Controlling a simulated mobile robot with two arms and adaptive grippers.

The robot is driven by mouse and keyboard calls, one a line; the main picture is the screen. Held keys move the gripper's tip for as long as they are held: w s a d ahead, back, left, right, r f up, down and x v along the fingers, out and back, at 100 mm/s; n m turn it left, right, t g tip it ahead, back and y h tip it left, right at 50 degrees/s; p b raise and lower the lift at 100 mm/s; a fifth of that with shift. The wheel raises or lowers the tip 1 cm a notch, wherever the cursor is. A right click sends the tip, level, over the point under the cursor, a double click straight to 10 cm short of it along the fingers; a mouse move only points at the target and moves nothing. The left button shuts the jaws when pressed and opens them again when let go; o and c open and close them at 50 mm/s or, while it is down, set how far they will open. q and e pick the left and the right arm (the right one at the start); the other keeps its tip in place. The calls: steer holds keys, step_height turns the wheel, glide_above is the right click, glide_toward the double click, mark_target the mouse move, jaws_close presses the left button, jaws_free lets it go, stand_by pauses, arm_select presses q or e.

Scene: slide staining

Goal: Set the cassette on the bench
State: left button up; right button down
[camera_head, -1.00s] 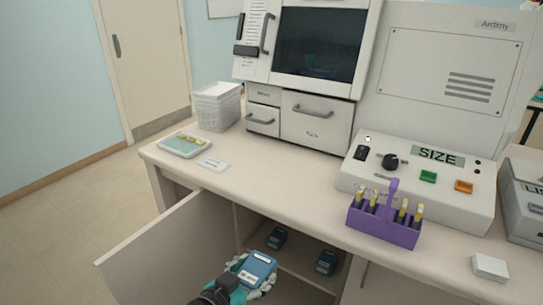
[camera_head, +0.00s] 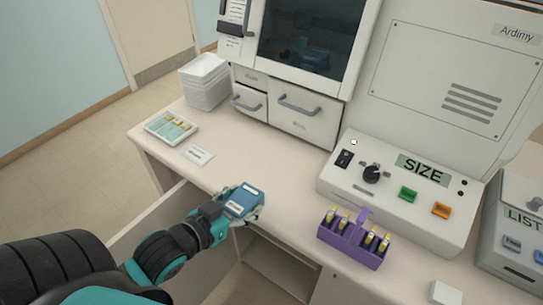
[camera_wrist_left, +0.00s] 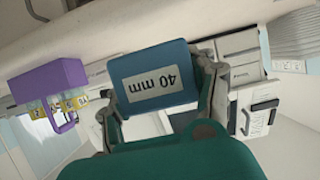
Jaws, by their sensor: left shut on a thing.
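A blue cassette (camera_head: 243,199) with white labels is held in my left gripper (camera_head: 238,207) in the head view. In the left wrist view the cassette (camera_wrist_left: 155,76) sits between the two fingers of my left gripper (camera_wrist_left: 160,100), and its label reads "40 mm". The gripper and cassette are at the front edge of the bench (camera_head: 285,190); I cannot tell whether the cassette touches the bench. My right gripper is not in view.
A purple rack (camera_head: 350,246) with yellow-topped vials stands to the right on the bench. A control box marked SIZE (camera_head: 400,195) is behind it. A slide tray (camera_head: 171,128), a small card (camera_head: 199,155) and stacked white trays (camera_head: 205,82) are at left. The bench behind the cassette is clear.

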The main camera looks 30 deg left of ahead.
arm_select(q)
steer(key=shift+w+a+b, duration=0.25)
steer(key=shift+w+b, duration=0.05)
steer(key=shift+w, duration=0.3)
steer(key=shift+w+a+b, duration=0.2)
steer(key=shift+w+b, duration=0.1)
steer(key=shift+w, duration=0.25)
steer(key=w, duration=0.1)
steer(key=w+a+p, duration=0.1)
steer(key=w+p, duration=0.1)
steer(key=shift+w+a+r, duration=0.25)
steer(key=shift+w+a, duration=0.1)
steer(key=p, duration=0.1)
glide_above(258, 176)
steer(key=shift+f, duration=0.7)
steer(key=shift+f+p, duration=0.65)
steer(key=shift+f, duration=1.15)
steer(key=o, duration=1.3)
steer(key=shift+f, duration=0.15)
steer(key=shift+o, duration=0.2)
